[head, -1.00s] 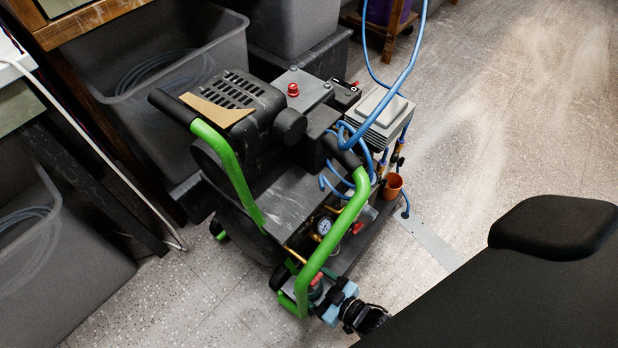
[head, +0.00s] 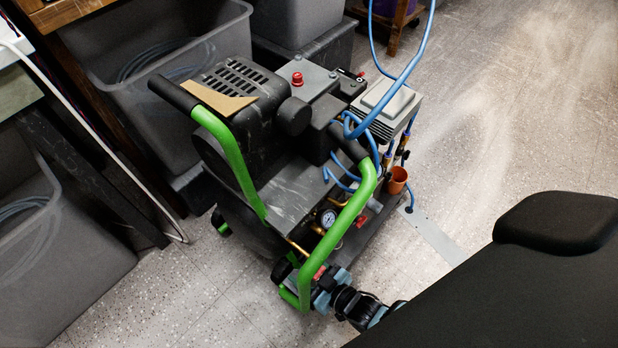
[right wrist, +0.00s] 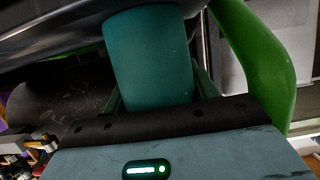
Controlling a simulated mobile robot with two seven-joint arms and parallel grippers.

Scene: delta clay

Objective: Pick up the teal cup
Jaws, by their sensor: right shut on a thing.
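The teal cup (right wrist: 148,58) fills the upper middle of the right wrist view, between the green fingers of my right gripper (right wrist: 152,92). The gripper is shut on it. In the head view my right gripper (head: 322,284) is low in the middle, by the bottom of the compressor's near green handle; the cup is not clearly made out there. My left gripper is not in view.
A compressor cart (head: 290,160) with green handles (head: 233,165) and a blue hose (head: 402,75) stands close to my gripper. An orange cup (head: 397,180) is on its right side. Grey bins (head: 190,120) line the left. Floor at the right is free.

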